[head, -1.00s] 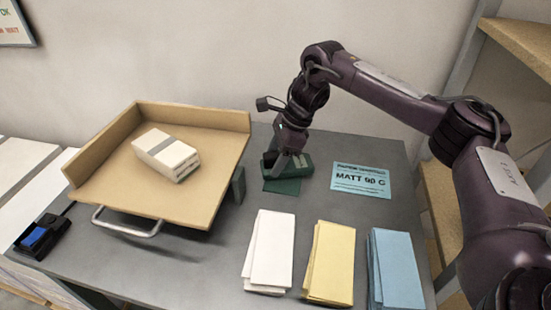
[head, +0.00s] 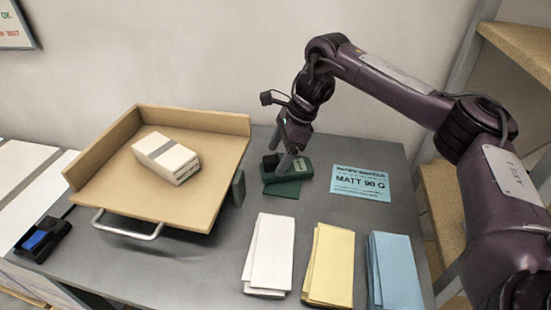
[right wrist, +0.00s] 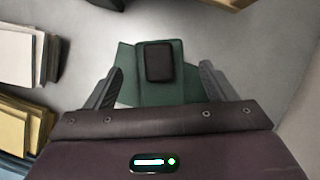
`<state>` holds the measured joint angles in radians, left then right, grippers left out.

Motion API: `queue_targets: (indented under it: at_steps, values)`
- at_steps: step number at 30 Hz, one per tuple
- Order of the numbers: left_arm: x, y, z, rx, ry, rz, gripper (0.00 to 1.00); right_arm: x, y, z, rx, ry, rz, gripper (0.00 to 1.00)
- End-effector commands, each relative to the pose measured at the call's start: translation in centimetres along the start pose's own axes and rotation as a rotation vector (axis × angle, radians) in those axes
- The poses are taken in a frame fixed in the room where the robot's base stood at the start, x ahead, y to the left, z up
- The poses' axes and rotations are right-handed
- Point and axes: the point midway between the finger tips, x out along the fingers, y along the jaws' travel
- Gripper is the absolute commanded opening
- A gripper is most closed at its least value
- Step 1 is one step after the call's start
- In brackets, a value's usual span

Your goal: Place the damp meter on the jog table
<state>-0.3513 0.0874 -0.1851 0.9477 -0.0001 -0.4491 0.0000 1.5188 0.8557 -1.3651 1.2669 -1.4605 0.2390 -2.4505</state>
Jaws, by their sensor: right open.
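The damp meter appears to be the green device with a black block on top (head: 302,170). It lies on the grey bench beside a flat green piece (head: 283,189). My right gripper (head: 279,157) is open just above it and partly hides it. In the right wrist view the green body (right wrist: 158,96) lies between the two spread fingers of my right gripper (right wrist: 162,82), with gaps on both sides. The jog table (head: 110,185) is the tan, tilted tray at the left, with raised back and left walls. My left gripper is out of view.
A banded white paper stack (head: 166,157) lies on the jog table, with bare surface around it. White (head: 270,250), yellow (head: 330,262) and blue (head: 396,268) stacks line the bench front. A blue card (head: 360,183) lies right of the meter; a black device (head: 42,238) sits front left.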

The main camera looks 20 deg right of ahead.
Motion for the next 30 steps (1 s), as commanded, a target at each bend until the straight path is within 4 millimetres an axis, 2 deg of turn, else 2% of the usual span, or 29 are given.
queue_targets:
  at_steps: [1, 6, 12, 18, 30]
  values:
    - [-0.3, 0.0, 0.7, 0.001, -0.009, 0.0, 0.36, -1.7, -0.1, 0.2, -0.002, 0.001, -0.006, 0.78]
    - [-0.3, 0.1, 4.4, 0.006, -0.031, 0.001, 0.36, -5.5, -0.1, 0.3, -0.002, 0.0, -0.005, 0.78]
    - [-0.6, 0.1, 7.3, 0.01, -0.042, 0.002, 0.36, -8.6, -0.1, 0.1, -0.001, 0.001, -0.003, 0.78]
    - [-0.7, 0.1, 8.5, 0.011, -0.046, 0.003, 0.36, -9.6, 0.0, 0.0, 0.0, 0.0, 0.0, 0.78]
    - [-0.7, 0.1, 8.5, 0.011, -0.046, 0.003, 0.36, -9.6, 0.0, 0.0, 0.0, 0.0, 0.0, 0.78]
